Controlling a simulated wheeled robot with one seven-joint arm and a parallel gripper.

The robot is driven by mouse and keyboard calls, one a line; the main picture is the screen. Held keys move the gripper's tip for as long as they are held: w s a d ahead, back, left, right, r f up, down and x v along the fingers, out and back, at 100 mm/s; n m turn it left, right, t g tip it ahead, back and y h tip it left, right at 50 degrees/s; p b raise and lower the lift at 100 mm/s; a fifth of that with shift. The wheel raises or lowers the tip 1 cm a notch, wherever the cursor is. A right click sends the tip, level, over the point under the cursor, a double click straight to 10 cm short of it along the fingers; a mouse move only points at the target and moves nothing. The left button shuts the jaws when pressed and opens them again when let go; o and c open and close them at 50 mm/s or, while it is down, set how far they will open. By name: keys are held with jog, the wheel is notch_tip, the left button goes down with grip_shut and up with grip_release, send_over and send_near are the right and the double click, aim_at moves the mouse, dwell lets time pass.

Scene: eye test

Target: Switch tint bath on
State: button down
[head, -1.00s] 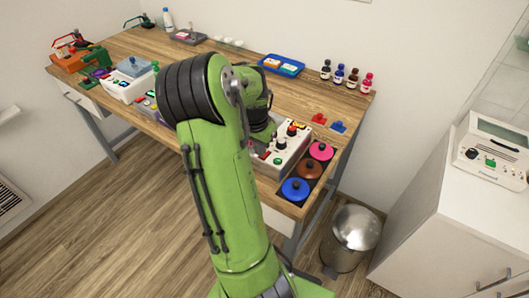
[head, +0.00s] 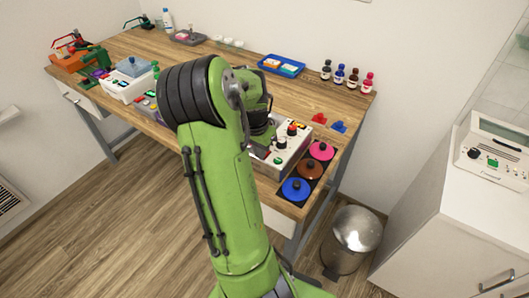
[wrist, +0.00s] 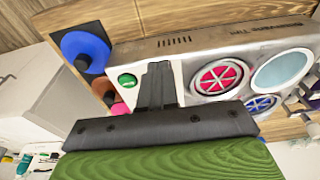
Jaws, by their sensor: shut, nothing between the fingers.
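The tint bath is a grey-white box (wrist: 185,52) with "Tint" lettering on its side in the wrist view. Its top carries a round green switch (wrist: 127,81), a red round well (wrist: 220,77), a pale blue one and a smaller blue one. My gripper (wrist: 158,68) is shut and empty, its fingers over the bath's top just right of the green switch. I cannot tell whether they touch the bath. In the head view the bath (head: 292,152) stands at the table's front right, partly hidden by my arm.
Pots with blue (head: 295,189), brown (head: 309,169) and pink (head: 321,150) lids stand close beside the bath. Another device (head: 125,85) is farther left. Several bottles (head: 338,75) and a blue tray (head: 281,66) are at the back. A bin (head: 351,238) stands on the floor.

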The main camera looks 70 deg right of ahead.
notch_tip(320, 180, up, 7)
jog(key=p, duration=0.5)
jog(key=shift+p, duration=0.3)
dwell(0.5)
